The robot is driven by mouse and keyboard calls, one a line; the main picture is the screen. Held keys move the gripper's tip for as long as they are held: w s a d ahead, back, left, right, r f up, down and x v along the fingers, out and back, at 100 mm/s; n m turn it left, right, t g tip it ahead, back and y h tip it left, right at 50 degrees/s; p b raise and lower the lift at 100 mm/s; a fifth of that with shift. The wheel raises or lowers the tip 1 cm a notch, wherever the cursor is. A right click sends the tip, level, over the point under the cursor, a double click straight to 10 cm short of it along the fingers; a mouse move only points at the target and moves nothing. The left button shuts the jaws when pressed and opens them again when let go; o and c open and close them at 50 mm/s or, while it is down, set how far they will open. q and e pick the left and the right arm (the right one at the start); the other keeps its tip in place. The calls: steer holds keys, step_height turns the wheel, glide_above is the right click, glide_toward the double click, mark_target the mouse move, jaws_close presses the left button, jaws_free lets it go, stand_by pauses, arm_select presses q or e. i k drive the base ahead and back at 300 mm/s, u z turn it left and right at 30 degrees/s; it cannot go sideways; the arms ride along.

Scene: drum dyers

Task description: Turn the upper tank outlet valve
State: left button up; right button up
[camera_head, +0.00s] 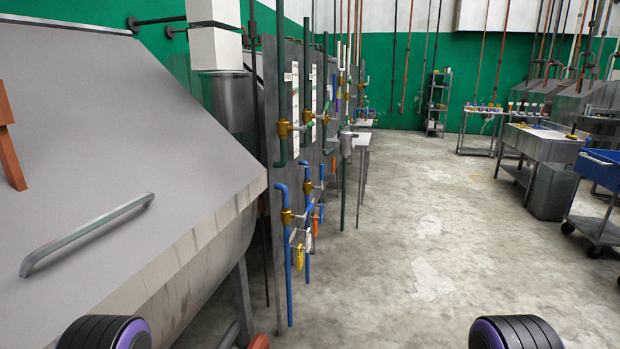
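On the grey panel beside the large steel tank (110,130), a brass valve (283,130) with a green handle sits on a green vertical pipe. Similar brass valves on green pipes follow behind it. Lower down, another brass valve (287,217) sits on a blue pipe (288,265), with more blue pipes and valves behind it. No label shows which of these is the upper tank outlet valve. Neither of my grippers is in view. Only rounded black and purple parts of my arms show at the bottom left and bottom right edges, well short of the valves.
The tank's sloping lid with a long handle (88,235) fills the left. Open concrete floor (420,240) lies right of the panels. A steel sink table (540,145), a grey bin (552,190) and a blue cart (600,165) stand at the right. A shelf rack (438,100) stands far back.

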mark_target(311, 205)
steer(key=z, duration=0.45)
steer(key=i, duration=0.75)
steer(key=z, duration=0.6)
steer(key=i, duration=1.1)
steer(key=u, duration=0.55)
steer(key=i, duration=0.85)
steer(key=u, duration=0.7)
